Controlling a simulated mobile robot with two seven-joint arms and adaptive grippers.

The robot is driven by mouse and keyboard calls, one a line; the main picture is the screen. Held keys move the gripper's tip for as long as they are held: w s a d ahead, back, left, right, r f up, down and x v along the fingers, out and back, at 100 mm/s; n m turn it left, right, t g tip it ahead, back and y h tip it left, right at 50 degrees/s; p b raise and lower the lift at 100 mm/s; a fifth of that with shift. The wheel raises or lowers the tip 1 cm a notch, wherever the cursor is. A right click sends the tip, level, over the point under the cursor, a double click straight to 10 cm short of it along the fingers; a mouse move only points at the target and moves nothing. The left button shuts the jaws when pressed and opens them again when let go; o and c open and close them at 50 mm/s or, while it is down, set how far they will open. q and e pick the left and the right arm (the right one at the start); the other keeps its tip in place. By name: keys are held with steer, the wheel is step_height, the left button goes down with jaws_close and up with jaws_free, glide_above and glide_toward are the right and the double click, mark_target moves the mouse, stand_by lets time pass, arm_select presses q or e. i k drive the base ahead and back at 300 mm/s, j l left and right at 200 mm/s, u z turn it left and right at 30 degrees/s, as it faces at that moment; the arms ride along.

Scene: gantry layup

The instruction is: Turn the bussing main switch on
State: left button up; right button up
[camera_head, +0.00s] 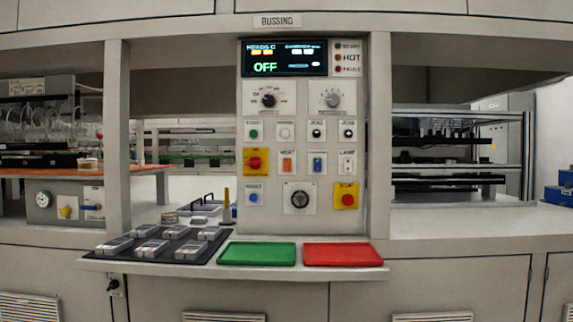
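The bussing panel (303,222) stands upright in the middle, under a sign reading BUSSING (277,21). Its display (285,58) is lit and shows OFF in green. A red knob on a yellow square plate (255,162) sits at the panel's left and looks like the main switch; its label is too small to read. A red button on a yellow plate (346,197) is at lower right. Neither of my grippers is in view.
A shelf juts out below the panel with a black mat (213,252) of several metal pieces, a green tray (258,254) and a red tray (343,255). Posts (117,135) flank the panel on both sides. The counter at right (460,221) is largely clear.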

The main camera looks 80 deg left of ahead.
mark_target(254, 163)
steer(key=u, duration=2.7)
